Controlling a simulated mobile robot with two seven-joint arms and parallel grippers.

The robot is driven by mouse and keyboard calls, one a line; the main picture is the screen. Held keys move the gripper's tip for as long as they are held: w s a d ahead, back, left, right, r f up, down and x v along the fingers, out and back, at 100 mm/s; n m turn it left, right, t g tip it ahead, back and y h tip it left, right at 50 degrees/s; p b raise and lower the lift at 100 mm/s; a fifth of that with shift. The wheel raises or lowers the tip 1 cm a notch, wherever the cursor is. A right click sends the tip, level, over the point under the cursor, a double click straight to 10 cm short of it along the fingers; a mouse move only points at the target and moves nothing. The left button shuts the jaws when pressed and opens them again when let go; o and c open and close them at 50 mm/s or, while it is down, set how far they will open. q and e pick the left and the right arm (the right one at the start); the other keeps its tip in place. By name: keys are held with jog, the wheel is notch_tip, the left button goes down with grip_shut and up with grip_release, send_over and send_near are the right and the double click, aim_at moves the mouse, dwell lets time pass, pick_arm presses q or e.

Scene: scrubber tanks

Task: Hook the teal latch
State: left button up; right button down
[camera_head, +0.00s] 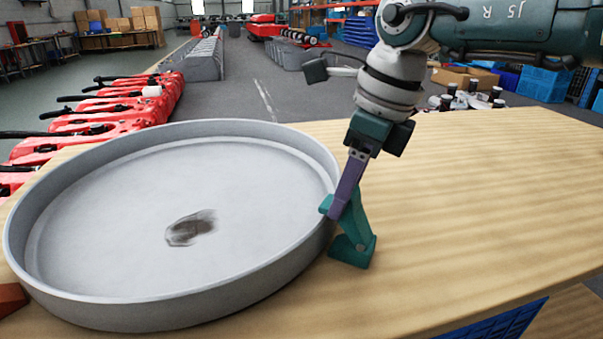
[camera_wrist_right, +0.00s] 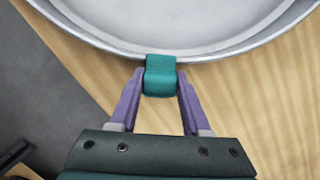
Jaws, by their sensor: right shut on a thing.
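The teal latch (camera_head: 352,243) stands on the wooden table against the right side of a large round grey tray (camera_head: 75,308). Its top end leans over the tray's rim; I cannot tell whether it is hooked on it. My right gripper (camera_head: 336,208) comes down from above with its purple fingers at the upper part of the latch. In the right wrist view the teal latch (camera_wrist_right: 160,75) sits between the two purple fingers of my right gripper (camera_wrist_right: 160,88), which are shut on it, at the edge of the tray (camera_wrist_right: 230,50). My left gripper is not in view.
The wooden table (camera_head: 480,200) is clear to the right of the tray. A dark smudge (camera_head: 190,228) marks the tray floor. Red machines (camera_head: 110,115) stand in a row behind at the left. A blue crate (camera_head: 500,322) shows at the lower right.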

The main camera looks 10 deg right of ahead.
aim_at(361, 217)
jog(key=shift+f, duration=0.15)
jog(key=shift+c, duration=1.8)
grip_release()
jog(key=p+v, duration=0.2)
jog(key=v, duration=0.8)
jog(key=shift+a, duration=0.15)
